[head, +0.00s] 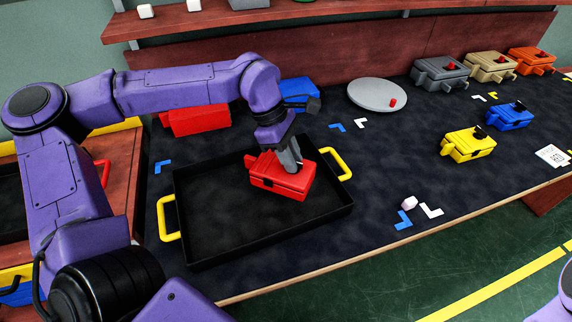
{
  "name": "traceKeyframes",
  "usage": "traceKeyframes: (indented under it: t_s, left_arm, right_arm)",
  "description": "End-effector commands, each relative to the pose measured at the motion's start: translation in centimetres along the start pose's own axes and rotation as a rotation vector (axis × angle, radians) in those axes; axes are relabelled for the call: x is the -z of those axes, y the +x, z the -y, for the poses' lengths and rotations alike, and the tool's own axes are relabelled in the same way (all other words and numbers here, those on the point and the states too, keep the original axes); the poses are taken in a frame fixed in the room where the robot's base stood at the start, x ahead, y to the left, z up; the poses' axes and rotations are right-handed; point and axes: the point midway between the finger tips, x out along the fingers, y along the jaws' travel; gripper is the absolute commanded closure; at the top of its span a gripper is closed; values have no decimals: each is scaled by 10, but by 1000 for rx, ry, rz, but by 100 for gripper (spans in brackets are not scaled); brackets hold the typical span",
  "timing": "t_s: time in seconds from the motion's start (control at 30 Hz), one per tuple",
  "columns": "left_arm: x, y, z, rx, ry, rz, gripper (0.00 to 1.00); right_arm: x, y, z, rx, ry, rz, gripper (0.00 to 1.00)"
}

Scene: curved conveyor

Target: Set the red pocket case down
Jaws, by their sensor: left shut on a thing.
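The red pocket case (284,184) is at the right half of the black tray (212,252), inside its outline. I cannot tell whether it touches the tray floor. My left gripper (291,164) comes down from above and is shut on the top of the case, hiding part of it. The tray has a yellow handle at its left end (168,218) and one at its right end (342,163). My right gripper is out of view; only a bit of purple arm shows at the lower right corner.
A red box (197,121) and a blue case (299,92) stand behind the tray. A grey round plate (377,95) lies further right. Yellow (468,146), blue (509,117) and several other cases stand at the right. The tray's left half is empty.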

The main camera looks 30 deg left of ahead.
Motion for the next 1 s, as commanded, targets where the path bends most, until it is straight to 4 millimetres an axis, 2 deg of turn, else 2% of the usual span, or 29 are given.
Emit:
traceKeyframes:
  t_s: [0.17,0.2,0.3,0.67,0.7,0.77,1.0]
  left_arm:
    - [25,18,-10,3,-3,0,100]
    - [28,27,-9,3,-1,-1,100]
    - [33,39,-10,1,-1,-1,100]
    - [34,44,-10,-1,0,0,100]
    - [34,44,-10,-1,0,0,70]
    - [34,44,-10,-1,0,0,54]
    - [34,44,-10,-1,-1,0,54]
  right_arm:
    - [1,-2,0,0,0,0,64]
    - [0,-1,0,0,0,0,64]
    - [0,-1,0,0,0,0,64]
    - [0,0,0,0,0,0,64]
    - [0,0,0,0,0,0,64]
    - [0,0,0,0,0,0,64]
    - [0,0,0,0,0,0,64]
